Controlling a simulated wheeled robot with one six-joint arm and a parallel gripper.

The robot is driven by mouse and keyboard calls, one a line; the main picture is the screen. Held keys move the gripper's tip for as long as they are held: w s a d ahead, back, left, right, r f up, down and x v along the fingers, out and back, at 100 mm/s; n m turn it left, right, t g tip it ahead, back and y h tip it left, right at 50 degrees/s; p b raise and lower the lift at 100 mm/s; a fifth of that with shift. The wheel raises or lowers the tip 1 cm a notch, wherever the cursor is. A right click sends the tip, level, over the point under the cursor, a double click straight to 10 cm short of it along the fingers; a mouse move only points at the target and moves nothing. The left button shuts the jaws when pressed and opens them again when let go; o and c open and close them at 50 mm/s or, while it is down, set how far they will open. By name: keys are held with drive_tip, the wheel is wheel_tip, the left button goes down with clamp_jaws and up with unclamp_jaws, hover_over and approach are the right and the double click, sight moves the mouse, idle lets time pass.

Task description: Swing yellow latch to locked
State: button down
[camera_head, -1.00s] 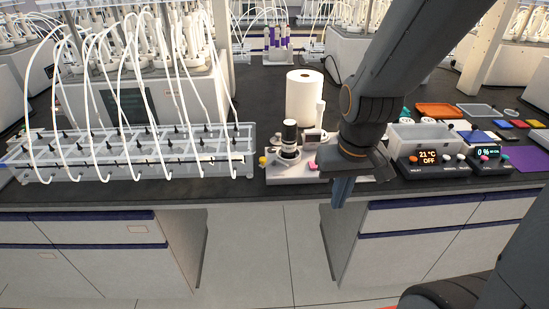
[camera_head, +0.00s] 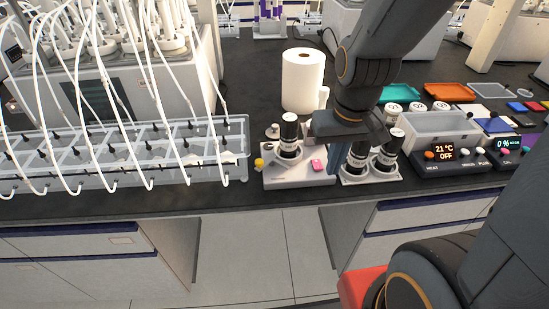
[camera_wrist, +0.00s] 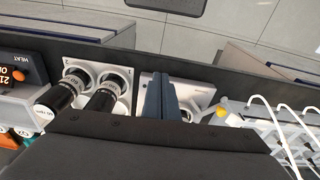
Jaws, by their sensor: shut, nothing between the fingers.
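A small yellow knob, which I take to be the latch (camera_head: 259,163), sits at the left end of a white base plate (camera_head: 290,182) near the bench's front edge. In the wrist view a yellow part (camera_wrist: 222,111) shows right of my fingers. A black-capped bottle (camera_head: 289,136) stands on the plate, with a pink block (camera_head: 318,165) to its right. My gripper (camera_head: 334,168) is shut and empty, pointing down near the plate's right end, apart from the latch. Its dark blue fingers also show in the wrist view (camera_wrist: 160,84). I cannot tell the latch's position.
Two black-capped bottles (camera_head: 357,158) (camera_head: 386,153) stand in a white holder right of my gripper. A heater box (camera_head: 440,154) reads 21 °C OFF. A tubed clear rack (camera_head: 120,160) lies left of the plate. A paper roll (camera_head: 302,80) stands behind. The bench front edge is close.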

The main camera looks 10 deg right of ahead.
drive_tip(key=w+a+r+n+h+b, duration=0.1)
drive_tip(key=w+a+r+n+b, duration=0.1)
drive_tip(key=a+n, duration=0.6)
drive_tip(key=w+a+r+n+h+b, duration=0.1)
drive_tip(key=a+n, duration=0.8)
drive_tip(key=n, duration=0.9)
drive_tip(key=shift+w+r+n+t+b, duration=0.3)
drive_tip(key=shift+w+r+n+b, duration=0.15)
drive_tip(key=shift+b, duration=0.35)
drive_tip(key=x, duration=0.9)
drive_tip(key=shift+s+f, duration=0.15)
drive_tip(key=shift+f, duration=0.05)
drive_tip(key=shift+w+d+f+p, duration=0.25)
drive_tip(key=shift+w+d+p, duration=0.35)
drive_tip(key=shift+w+d, duration=0.5)
drive_tip(key=shift+w+d+f, duration=0.1)
drive_tip(key=shift+w+d, duration=0.25)
drive_tip(key=shift+d, duration=0.05)
